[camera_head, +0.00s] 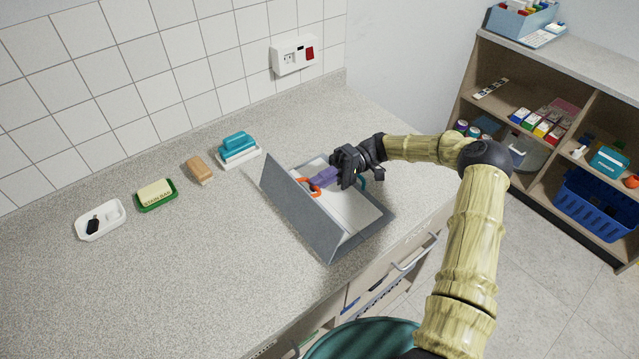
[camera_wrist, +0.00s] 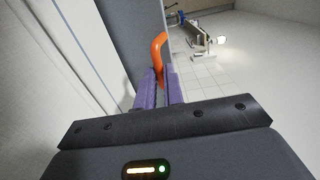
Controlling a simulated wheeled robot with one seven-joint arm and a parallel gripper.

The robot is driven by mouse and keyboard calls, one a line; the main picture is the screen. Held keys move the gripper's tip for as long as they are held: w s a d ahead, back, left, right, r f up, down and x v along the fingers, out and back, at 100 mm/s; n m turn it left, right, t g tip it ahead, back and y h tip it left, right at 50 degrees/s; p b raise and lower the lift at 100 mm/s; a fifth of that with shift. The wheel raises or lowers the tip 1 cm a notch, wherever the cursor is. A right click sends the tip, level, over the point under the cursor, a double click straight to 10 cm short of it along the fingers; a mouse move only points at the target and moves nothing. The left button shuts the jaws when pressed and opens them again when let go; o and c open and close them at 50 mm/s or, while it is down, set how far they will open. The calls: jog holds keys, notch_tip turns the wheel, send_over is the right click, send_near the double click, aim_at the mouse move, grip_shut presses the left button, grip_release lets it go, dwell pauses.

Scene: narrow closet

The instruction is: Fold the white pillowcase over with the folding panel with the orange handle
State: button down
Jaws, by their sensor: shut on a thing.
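The grey folding panel (camera_head: 300,213) stands raised and tilted at the left side of the grey folding board (camera_head: 376,226) on the counter. Its orange handle (camera_head: 309,187) is at the upper part of the panel, and the handle also shows in the wrist view (camera_wrist: 158,48). My gripper (camera_head: 318,180), with purple fingers, is shut on the orange handle; its fingers (camera_wrist: 158,92) close around the handle's near end in the wrist view. The white pillowcase (camera_head: 350,209) lies on the board, partly hidden behind the raised panel and under my gripper.
A brush with teal top (camera_head: 238,146), a tan block (camera_head: 200,170), a soap bar in a green dish (camera_head: 155,194) and a white tray (camera_head: 101,220) stand along the tiled wall. An open shelf (camera_head: 560,110) stands at right.

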jog(key=shift+s+a+f, duration=0.1)
jog(key=shift+s+f, duration=0.2)
jog(key=shift+f, duration=0.6)
jog(key=c, duration=2)
grip_release()
jog(key=o, duration=0.5)
jog(key=shift+w+a, duration=0.1)
jog(key=shift+a, duration=0.1)
jog(key=shift+d, duration=0.1)
jog(key=shift+w+d+r, duration=0.1)
jog(key=shift+w+r, duration=0.05)
jog(key=shift+r, duration=0.05)
